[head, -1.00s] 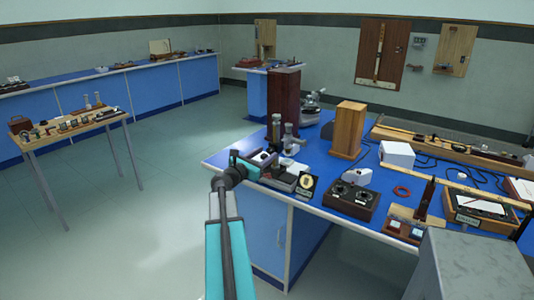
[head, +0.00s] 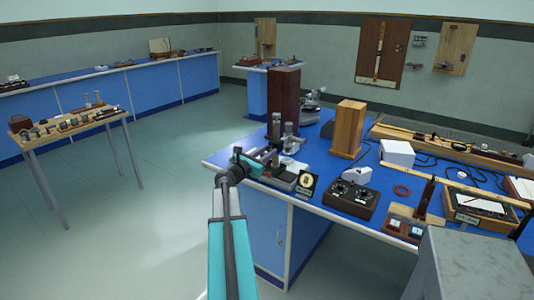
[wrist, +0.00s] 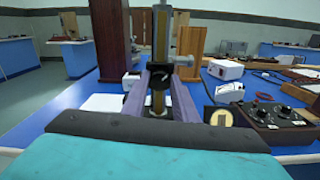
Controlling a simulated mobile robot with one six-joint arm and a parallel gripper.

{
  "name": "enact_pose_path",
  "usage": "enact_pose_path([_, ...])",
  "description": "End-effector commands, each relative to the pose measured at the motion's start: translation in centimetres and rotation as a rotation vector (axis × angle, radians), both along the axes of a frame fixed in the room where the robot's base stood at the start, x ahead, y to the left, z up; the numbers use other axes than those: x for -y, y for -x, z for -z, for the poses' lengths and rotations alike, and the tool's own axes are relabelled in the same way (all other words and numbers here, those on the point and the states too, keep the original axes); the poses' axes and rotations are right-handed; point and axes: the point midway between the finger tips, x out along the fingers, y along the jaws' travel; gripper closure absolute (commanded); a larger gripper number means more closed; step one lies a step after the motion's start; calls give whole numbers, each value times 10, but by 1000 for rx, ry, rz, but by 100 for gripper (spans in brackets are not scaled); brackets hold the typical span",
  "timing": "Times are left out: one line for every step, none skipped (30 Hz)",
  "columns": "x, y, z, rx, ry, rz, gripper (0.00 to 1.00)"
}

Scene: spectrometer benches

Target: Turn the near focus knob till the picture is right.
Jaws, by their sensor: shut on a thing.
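The microscope (head: 288,133) stands at the left end of the blue bench, with upright tubes; its dark column (wrist: 162,25) shows in the wrist view. My gripper (wrist: 159,82) reaches to its near side, and its two purple-grey fingers are shut on the dark near focus knob (wrist: 157,77). In the head view, my gripper (head: 270,159) is small and the knob is hard to make out. A black picture card (head: 307,185) with a pale yellowish shape stands to the right of the microscope. It also shows in the wrist view (wrist: 225,118), too small to judge its sharpness.
A tall dark red box (head: 286,90) stands behind the microscope and a wooden block (head: 348,129) to its right. A black box with dials (head: 350,198) and a white device (head: 357,175) sit right of the card.

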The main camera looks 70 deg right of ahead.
Motion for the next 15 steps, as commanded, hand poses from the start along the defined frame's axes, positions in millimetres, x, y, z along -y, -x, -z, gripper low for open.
enact_pose_path([0,0,1,4,1,1,96])
enact_pose_path([0,0,1,8,2,1,96])
enact_pose_path([0,0,1,13,3,1,96])
enact_pose_path([0,0,1,18,5,1,96])
enact_pose_path([0,0,1,24,6,1,96])
enact_pose_path([0,1,2,34,9,1,96])
enact_pose_path([0,0,2,44,11,1,96])
enact_pose_path([0,1,2,54,14,1,96])
enact_pose_path([0,1,3,69,17,1,96])
enact_pose_path([0,1,3,82,20,1,96])
enact_pose_path([0,1,4,96,24,1,96])
enact_pose_path([0,1,4,115,29,1,96])
enact_pose_path([0,1,4,132,34,1,96])
enact_pose_path([0,1,4,149,39,1,96])
enact_pose_path([0,1,4,173,45,1,96])
